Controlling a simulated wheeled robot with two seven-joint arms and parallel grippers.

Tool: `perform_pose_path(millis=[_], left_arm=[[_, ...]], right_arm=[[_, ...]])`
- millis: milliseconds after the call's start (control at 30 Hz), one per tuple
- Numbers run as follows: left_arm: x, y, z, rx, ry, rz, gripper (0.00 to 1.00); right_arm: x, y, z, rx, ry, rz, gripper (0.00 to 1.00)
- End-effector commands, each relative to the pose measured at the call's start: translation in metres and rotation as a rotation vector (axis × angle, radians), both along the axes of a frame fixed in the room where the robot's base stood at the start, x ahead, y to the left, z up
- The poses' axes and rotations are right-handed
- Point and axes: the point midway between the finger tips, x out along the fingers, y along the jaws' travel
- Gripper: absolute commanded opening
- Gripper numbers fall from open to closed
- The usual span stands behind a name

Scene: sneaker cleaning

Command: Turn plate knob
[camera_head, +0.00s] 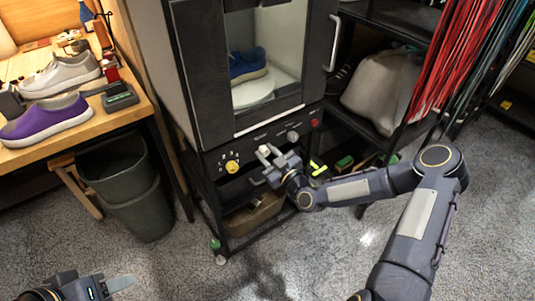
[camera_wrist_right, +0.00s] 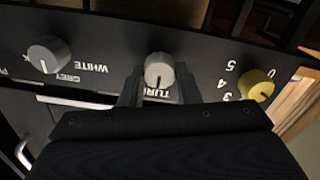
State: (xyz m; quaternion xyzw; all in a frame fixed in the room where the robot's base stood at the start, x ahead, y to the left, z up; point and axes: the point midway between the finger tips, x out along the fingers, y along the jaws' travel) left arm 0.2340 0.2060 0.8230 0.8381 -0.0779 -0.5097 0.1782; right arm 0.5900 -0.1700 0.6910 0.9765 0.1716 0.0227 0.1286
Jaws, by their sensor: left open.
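The plate knob (camera_wrist_right: 159,72) is a grey-white dial with a "TUR…" label, in the middle of the black control panel; it also shows in the head view (camera_head: 264,149). My right gripper (camera_wrist_right: 159,88) is at the panel with one finger on each side of this knob. The fingers look parted, with slim gaps beside the knob; contact is not clear. Inside the cabinet, a blue sneaker (camera_head: 247,64) stands on the white round plate (camera_head: 253,91). My left gripper (camera_head: 113,286) is open at the bottom left, far from the cabinet and partly cut off by the frame.
A yellow numbered knob (camera_wrist_right: 257,85) and a grey "WHITE/GREY" knob (camera_wrist_right: 48,54) flank the middle knob. A red button (camera_head: 314,122) sits at the panel's right end. A bin (camera_head: 113,165) and a table with sneakers (camera_head: 45,122) stand left. A shelf is right.

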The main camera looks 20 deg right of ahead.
Motion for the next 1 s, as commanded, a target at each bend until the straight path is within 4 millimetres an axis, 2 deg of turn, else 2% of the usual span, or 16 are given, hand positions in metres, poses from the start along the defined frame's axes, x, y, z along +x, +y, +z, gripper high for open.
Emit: perform_pose_path(millis=[33, 133, 567, 1000], left_arm=[[0.0, 0.0, 0.0, 0.0, 0.0, 0.0, 0.49], [0.0, 0.0, 0.0, 0.0, 0.0, 0.0, 0.49], [0.0, 0.0, -0.012, 0.0, 0.0, 0.0, 0.49], [0.0, 0.0, -0.045, 0.0, 0.0, 0.0, 0.49]], right_arm=[[0.0, 0.0, 0.0, 0.0, 0.0, 0.0, 0.2], [0.0, 0.0, 0.0, 0.0, 0.0, 0.0, 0.07], [0.0, 0.0, -0.002, 0.087, 0.031, 0.001, 0.07], [0.0, -0.002, -0.003, 0.44, 0.158, 0.002, 0.07]])
